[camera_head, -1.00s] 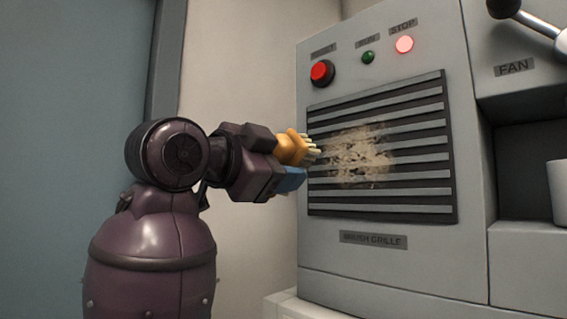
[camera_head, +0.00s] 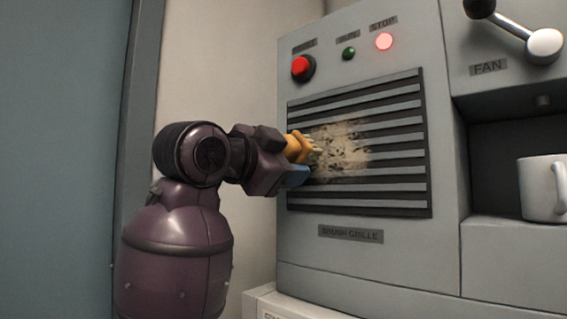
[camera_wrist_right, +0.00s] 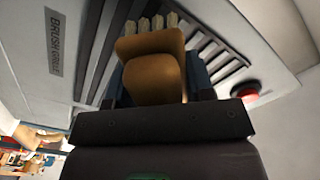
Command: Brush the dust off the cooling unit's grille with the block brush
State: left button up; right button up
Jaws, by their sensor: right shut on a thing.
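The grey cooling unit (camera_head: 365,271) stands at the right, with a slatted grille (camera_head: 412,185) on its front. A tan, patchy layer of dust (camera_head: 345,148) covers the grille's middle and left-middle. My right gripper (camera_head: 296,162) is shut on the orange block brush (camera_head: 296,148), whose pale bristles point at the grille by the dust's left edge. I cannot tell whether the bristles touch the slats. In the right wrist view the brush (camera_wrist_right: 152,65) fills the middle and hides part of the grille (camera_wrist_right: 215,50). My left gripper is not in view.
Above the grille are a red button (camera_head: 302,67), a green light (camera_head: 348,53) and a lit red stop light (camera_head: 384,41). A lever (camera_head: 515,28) sits by the FAN label. A white mug (camera_head: 543,188) stands in the recess at the right.

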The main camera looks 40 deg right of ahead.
jog(key=shift+d, duration=1.1)
dwell(0.7)
